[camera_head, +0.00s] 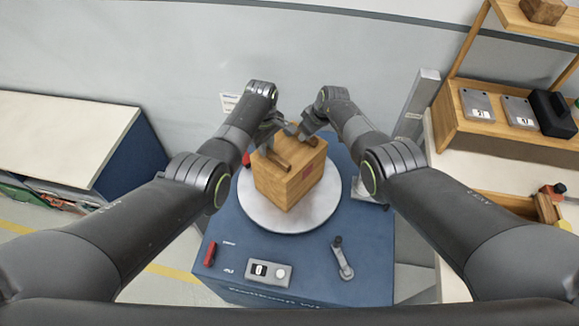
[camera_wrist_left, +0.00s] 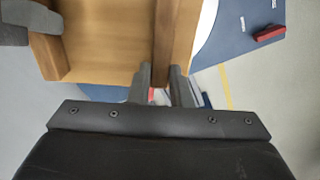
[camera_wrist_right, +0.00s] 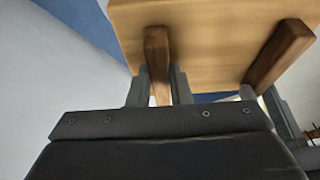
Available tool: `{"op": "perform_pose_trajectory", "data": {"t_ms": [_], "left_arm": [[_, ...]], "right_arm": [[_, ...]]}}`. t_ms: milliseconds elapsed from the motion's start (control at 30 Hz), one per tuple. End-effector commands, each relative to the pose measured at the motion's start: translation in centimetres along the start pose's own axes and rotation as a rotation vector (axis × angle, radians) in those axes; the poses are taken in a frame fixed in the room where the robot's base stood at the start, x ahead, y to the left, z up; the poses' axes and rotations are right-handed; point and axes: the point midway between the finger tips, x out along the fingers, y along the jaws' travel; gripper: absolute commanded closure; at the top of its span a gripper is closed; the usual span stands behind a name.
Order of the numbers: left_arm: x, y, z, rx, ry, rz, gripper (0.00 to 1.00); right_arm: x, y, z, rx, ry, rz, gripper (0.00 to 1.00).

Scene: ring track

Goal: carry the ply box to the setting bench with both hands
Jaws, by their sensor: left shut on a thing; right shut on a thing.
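The ply box (camera_head: 290,183) is a light wooden box with a small reddish mark on its front and two darker wooden bars on top. It is over a round pale turntable (camera_head: 252,212) on a blue cabinet; I cannot tell if it touches. My left gripper (camera_head: 272,140) is shut on the left bar. In the left wrist view, the fingers (camera_wrist_left: 160,85) close around this bar (camera_wrist_left: 163,45). My right gripper (camera_head: 303,133) is shut on the right bar. In the right wrist view, its fingers (camera_wrist_right: 159,85) close around that bar (camera_wrist_right: 157,50). Which bench is the setting bench is unclear.
The blue cabinet (camera_head: 225,255) has a red handle, a small display box (camera_head: 268,271) and a lever (camera_head: 342,258) at its front. A pale-topped bench (camera_head: 65,135) stands at left. A wooden shelf (camera_head: 480,130) with plates and a black case stands at right. A grey post (camera_head: 418,100) rises behind.

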Motion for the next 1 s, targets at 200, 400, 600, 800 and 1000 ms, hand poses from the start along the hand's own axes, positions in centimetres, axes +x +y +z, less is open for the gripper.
{"op": "perform_pose_trajectory", "data": {"t_ms": [200,400,600,800,1000], "left_arm": [[-0.1,0.1,0.0,0.000,0.001,0.001,1.00],[-0.5,0.1,0.0,0.001,0.001,0.001,1.00],[-1.6,0.1,0.0,0.000,0.001,0.001,1.00],[-3.2,0.1,0.0,0.000,0.001,0.001,1.00],[-4.7,0.0,0.0,0.000,0.001,0.001,1.00]], "right_arm": [[-0.1,0.1,-0.1,0.000,0.002,0.003,1.00],[-0.5,0.1,-0.2,0.000,0.002,0.003,1.00],[-1.5,0.1,-0.7,0.000,0.002,0.003,1.00],[-3.0,0.1,-1.3,-0.001,0.002,0.003,1.00],[-4.3,0.1,-1.8,0.000,0.002,0.003,1.00]]}}
